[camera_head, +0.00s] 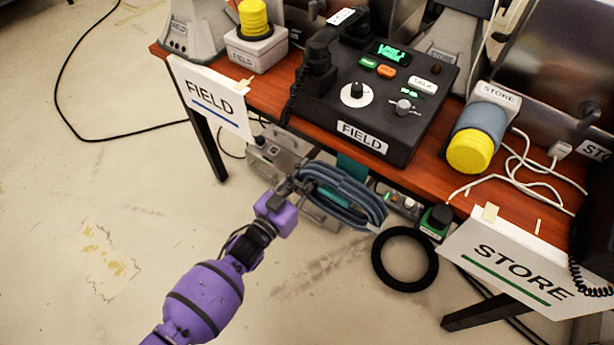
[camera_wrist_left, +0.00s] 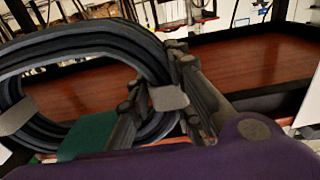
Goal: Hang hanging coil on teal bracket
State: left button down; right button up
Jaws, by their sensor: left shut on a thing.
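The hanging coil (camera_head: 350,200) is a bundle of blue-grey cable wound in a loop, just in front of the table's front edge. My left gripper (camera_head: 290,187) is shut on the coil's left end. The teal bracket (camera_head: 352,168) shows as a small teal patch at the table edge, behind the coil, which hides most of it. In the left wrist view the coil (camera_wrist_left: 85,42) fills the left side, and a teal-green surface (camera_wrist_left: 88,138) shows through its loop. I cannot tell whether the coil touches the bracket. My right gripper is not in view.
The wooden table (camera_head: 280,107) carries a black FIELD phone console (camera_head: 372,95). A black ring (camera_head: 405,258) is to the right of the coil, below a green-and-black item (camera_head: 436,221). FIELD (camera_head: 210,98) and STORE (camera_head: 520,265) signs flank the front.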

pick_arm(q)
jog(key=shift+r, duration=0.1)
jog(key=c, duration=1.5)
grip_release()
jog(key=shift+f, duration=0.2)
jog(key=v, duration=1.2)
jog(key=shift+r, duration=0.15)
